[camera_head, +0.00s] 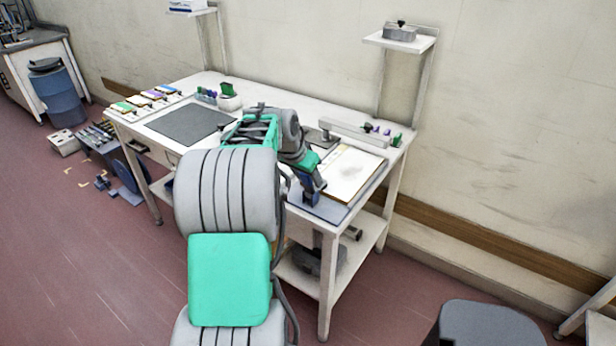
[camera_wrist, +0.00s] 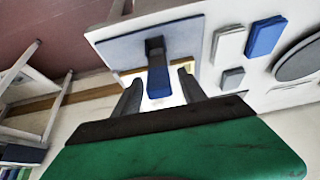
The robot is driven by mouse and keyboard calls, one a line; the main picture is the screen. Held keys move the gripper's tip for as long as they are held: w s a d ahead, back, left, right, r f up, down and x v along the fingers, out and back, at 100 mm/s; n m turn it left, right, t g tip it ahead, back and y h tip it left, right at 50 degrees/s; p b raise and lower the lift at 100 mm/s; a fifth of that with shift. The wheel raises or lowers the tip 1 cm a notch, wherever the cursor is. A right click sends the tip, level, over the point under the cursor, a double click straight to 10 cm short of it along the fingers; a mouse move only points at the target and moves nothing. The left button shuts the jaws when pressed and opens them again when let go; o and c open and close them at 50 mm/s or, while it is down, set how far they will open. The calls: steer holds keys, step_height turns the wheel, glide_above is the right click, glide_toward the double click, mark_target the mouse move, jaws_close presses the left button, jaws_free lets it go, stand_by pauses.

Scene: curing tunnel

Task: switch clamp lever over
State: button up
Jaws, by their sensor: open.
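The clamp lever has a blue grip (camera_wrist: 158,82) and a dark upper part, and it shows in the wrist view in front of a pale grey-blue plate (camera_wrist: 115,50). My gripper (camera_wrist: 160,90) is open, with one dark finger on each side of the blue grip. I cannot tell whether either finger touches it. In the head view my gripper (camera_head: 307,170) is over the right part of the workbench. A blue part (camera_head: 312,192) shows there, just below my gripper, by the front edge of a white-topped board (camera_head: 352,172). My arm hides the middle of the bench.
The workbench (camera_head: 185,100) stands against the wall. A dark mat (camera_head: 190,124) lies on its left part, with small bins (camera_head: 228,98) behind. A grey bar (camera_head: 350,132) runs along the back right. A grey bin (camera_head: 485,325) stands at front right.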

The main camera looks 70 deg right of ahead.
steer(key=v, duration=0.7)
steer(key=shift+a+r+b, duration=0.15)
steer(key=shift+r+b, duration=0.2)
steer(key=shift+b, duration=0.05)
